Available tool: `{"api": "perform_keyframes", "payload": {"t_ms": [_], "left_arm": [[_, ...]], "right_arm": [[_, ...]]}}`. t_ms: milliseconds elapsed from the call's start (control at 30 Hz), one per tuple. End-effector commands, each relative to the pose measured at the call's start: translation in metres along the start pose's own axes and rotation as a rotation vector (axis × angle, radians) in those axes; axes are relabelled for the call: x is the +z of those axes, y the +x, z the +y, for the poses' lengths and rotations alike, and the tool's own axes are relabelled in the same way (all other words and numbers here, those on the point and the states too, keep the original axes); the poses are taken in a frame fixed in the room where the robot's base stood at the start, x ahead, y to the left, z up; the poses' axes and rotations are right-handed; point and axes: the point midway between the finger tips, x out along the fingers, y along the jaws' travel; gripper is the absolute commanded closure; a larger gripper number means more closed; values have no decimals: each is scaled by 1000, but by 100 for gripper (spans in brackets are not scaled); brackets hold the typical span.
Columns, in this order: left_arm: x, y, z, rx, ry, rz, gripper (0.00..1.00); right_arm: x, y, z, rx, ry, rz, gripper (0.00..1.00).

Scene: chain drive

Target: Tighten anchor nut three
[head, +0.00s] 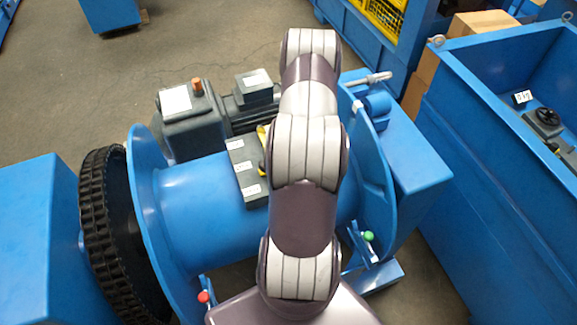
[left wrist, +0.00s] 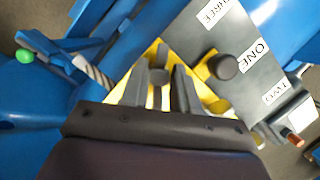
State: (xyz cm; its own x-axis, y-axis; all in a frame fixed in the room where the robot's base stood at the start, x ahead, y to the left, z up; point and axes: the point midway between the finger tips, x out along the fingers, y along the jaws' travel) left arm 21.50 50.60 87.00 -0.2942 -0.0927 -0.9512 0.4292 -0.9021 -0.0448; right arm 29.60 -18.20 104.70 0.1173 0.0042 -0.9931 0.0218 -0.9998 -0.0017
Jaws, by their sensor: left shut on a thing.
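A dark grey block (head: 246,168) with several white labels sits on the blue drum (head: 202,200) in the head view. In the left wrist view its plate (left wrist: 228,42) carries labels THREE, ONE and TWO above a yellow surface (left wrist: 130,90). My left gripper (left wrist: 160,86) is shut on a dark round anchor nut (left wrist: 157,91) standing over the yellow surface; I cannot read for certain which label belongs to it. Another dark round nut (left wrist: 224,66) stands to its right, apart from the fingers. In the head view my arm hides the left gripper and the nuts. My right gripper is not in view.
A black chain wheel (head: 100,215) is left of the drum, and a grey motor (head: 190,120) stands behind it. A red knob (head: 204,297) and a green knob (head: 369,236) are low at the drum flanges. A blue bin (head: 470,110) stands at the right.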

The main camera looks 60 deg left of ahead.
Motion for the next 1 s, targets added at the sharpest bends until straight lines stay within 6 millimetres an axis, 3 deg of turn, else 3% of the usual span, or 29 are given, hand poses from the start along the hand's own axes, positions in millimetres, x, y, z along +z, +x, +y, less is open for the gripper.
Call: {"api": "perform_keyframes", "payload": {"t_ms": [500,1000], "left_arm": [[0,-2,-1,-143,399,2,100],[0,-2,-1,-193,540,1,100]], "right_arm": [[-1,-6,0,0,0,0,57],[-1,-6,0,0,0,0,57]]}}
